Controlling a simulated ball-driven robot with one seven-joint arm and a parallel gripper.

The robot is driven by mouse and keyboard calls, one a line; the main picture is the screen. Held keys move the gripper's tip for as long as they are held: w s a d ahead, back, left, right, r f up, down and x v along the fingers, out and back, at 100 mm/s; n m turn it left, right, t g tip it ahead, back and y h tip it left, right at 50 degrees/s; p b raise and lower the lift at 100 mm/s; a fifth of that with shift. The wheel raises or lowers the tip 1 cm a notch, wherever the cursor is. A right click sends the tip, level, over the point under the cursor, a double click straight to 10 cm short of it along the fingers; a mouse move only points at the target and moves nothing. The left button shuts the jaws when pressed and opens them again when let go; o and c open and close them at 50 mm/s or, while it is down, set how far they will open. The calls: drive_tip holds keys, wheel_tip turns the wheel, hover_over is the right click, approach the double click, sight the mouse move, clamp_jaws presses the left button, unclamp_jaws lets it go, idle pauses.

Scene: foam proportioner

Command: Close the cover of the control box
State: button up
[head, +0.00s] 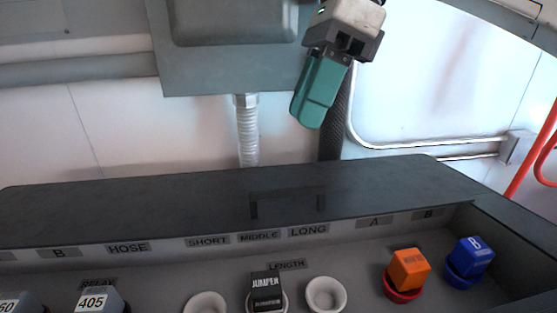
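An open box with a labelled panel, which looks like the control box (160,268), fills the bottom of the head view. A dark flat surface with a faint handle-like outline, perhaps its cover (130,205), lies along the box's far side. The box's near part is cut off by the frame. My gripper (308,112), with teal fingers pointing down, is above and beyond the dark surface, apart from it in the picture. The fingers overlap from this angle, so their gap is hidden. I see nothing held.
Inside the box are an orange plug (409,269), a blue plug (471,256), a black jumper plug (267,291) and white sockets (326,294). A grey wall box (180,72) with a conduit (247,135) hangs behind. A red pipe (535,160) is at right.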

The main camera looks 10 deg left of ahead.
sight(274, 191)
drive_tip(key=p+x, duration=0.1)
drive_tip(key=x, duration=0.8)
drive_tip(key=shift+s+a+f+p, duration=0.1)
drive_tip(key=shift+a+f+p, duration=0.05)
drive_tip(key=shift+f+p, duration=0.2)
drive_tip(key=shift+c, duration=0.2)
clamp_jaws()
idle(0.8)
